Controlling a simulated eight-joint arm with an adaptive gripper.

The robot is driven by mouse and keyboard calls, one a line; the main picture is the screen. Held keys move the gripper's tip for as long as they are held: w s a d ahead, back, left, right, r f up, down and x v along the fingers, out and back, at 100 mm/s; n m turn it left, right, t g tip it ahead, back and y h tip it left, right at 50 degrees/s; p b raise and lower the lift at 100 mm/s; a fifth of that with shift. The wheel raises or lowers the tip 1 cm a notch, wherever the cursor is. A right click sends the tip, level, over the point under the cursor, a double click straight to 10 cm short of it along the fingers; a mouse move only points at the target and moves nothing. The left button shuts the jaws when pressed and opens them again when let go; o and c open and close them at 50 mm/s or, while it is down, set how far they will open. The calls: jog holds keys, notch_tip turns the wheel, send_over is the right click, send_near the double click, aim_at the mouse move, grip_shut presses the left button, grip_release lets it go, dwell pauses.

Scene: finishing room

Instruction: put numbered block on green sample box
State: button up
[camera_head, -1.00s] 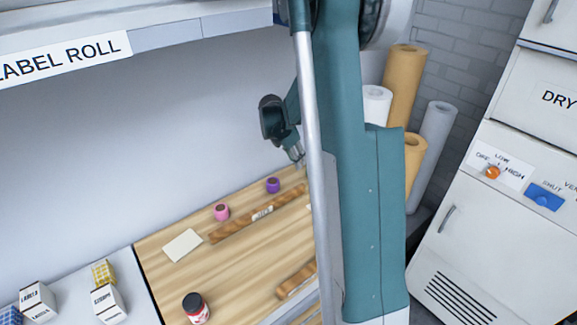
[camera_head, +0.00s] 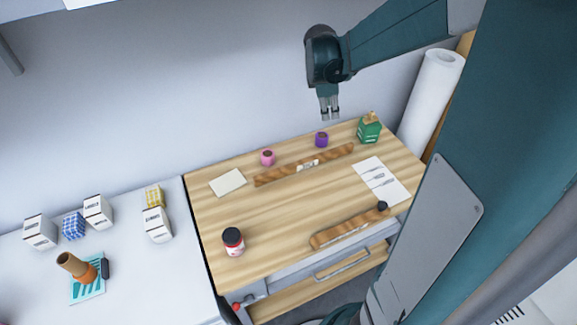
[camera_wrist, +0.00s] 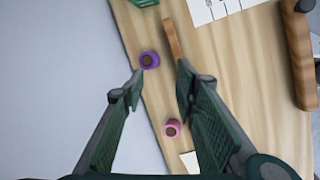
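The green sample box (camera_head: 368,132) stands at the back right corner of the wooden table. A small tan, block-like piece (camera_head: 370,116) shows at its top; no number on it can be read, so I cannot tell whether it is the numbered block. My gripper (camera_head: 330,118) hangs above the back edge of the table, left of the green box and apart from it. In the wrist view my gripper (camera_wrist: 155,80) has its fingers spread with nothing held between them. Only part of the green box (camera_wrist: 143,3) shows there, at the top edge.
Purple (camera_head: 321,139) and pink (camera_head: 267,158) small jars stand along the table's back. A brown labelled strip (camera_head: 275,177) lies before them. A white roll (camera_head: 430,95) stands right of the table. A dark-lidded jar (camera_head: 233,242) stands front left. The table's middle is clear.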

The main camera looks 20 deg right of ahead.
jog(key=s+a+r+m+t+y, duration=0.1)
jog(key=s+a+r+m, duration=0.3)
jog(key=a, duration=0.4)
jog(key=s+a+r+m+t, duration=0.2)
jog(key=s+a+r, duration=0.1)
jog(key=s+a, duration=0.4)
jog(key=s+a+m+t+y, duration=0.1)
jog(key=s+a+m+y, duration=0.1)
jog(key=s+a+m, duration=0.5)
jog(key=s+a, duration=0.5)
jog(key=s, duration=0.1)
jog(key=shift+s+m+t+y, duration=0.15)
jog(key=shift+m+t+y, duration=0.15)
jog(key=shift+t, duration=0.1)
